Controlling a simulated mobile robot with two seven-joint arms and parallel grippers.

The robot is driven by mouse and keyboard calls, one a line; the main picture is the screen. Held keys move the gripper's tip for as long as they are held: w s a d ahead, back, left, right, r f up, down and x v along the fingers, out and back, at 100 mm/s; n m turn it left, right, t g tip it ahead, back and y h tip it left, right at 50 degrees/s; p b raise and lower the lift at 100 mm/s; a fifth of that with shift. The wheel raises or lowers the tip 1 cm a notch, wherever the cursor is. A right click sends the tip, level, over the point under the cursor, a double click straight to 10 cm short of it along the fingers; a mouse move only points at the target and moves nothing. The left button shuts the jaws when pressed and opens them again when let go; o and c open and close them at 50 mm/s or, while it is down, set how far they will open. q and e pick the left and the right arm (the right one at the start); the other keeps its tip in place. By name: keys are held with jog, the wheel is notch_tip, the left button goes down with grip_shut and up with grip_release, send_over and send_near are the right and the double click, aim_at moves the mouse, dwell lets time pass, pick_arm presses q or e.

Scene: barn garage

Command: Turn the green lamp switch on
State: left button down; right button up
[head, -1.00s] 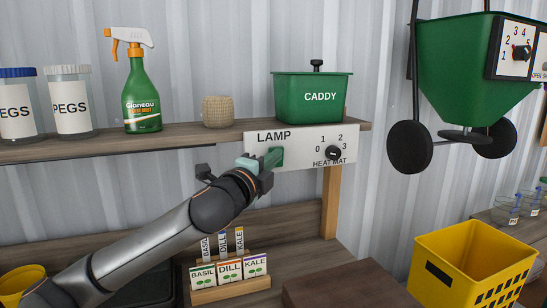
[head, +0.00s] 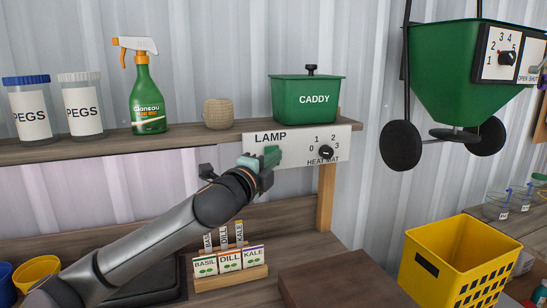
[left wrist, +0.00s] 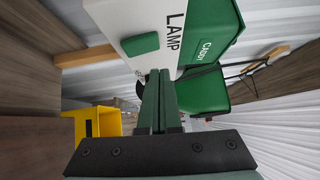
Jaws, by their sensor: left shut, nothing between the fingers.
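The green lamp switch (head: 274,152) sits on the white panel (head: 299,157) under the word LAMP, at the shelf's front edge. In the left wrist view the switch (left wrist: 140,44) is a green rocker, to the left of and above my fingertips. My left gripper (head: 262,161) is shut and empty, its teal fingers close in front of the switch and partly hiding it. It also shows in the left wrist view (left wrist: 160,75). I cannot tell whether the fingertips touch the switch. The wall below the shelf has a pinkish glow. My right gripper is not in view.
A black heat mat knob (head: 326,152) is on the same panel. A green caddy (head: 306,101), a woven pot (head: 219,114) and a spray bottle (head: 148,98) stand on the shelf above. Seed packets (head: 230,261) stand below, and a yellow crate (head: 440,280) is at right.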

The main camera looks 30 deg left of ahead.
pick_arm(q)
jog(key=s+r+b, duration=0.1)
jog(key=s, duration=0.9)
jog(key=shift+s+d+b, duration=0.2)
jog(key=shift+d+b, duration=0.2)
jog(key=shift+d, duration=0.05)
